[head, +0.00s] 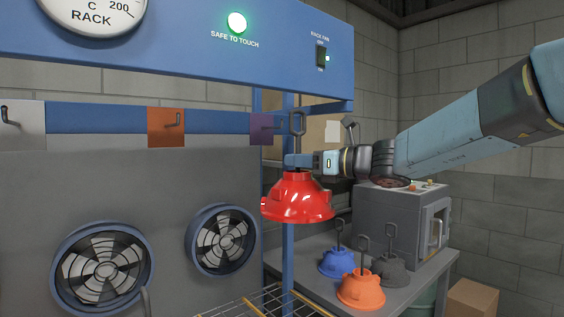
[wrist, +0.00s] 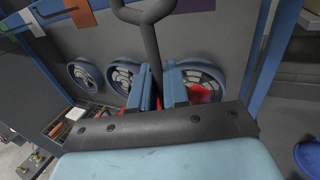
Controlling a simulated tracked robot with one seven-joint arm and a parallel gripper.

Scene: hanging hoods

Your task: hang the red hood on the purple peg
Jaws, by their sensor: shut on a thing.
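The red hood (head: 298,202) hangs upright below my gripper (head: 297,160), which is shut on its dark stem. The stem's hook end (head: 298,123) rises above the fingers. In the wrist view the stem (wrist: 150,40) runs up between the fingers of my gripper (wrist: 158,92), and only bits of red (wrist: 200,93) show behind them. The purple peg's plate (head: 262,128) is on the blue rail, just left of the hook end, with a dark peg on it. The hook end and the peg look apart.
An orange peg plate (head: 166,127) and a grey one (head: 22,125) sit farther left. A blue post (head: 288,240) stands behind the hood. Blue (head: 337,262), orange (head: 361,289) and dark grey (head: 390,268) hoods stand on the table by a grey oven (head: 400,225). A green lamp (head: 237,22) glows above.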

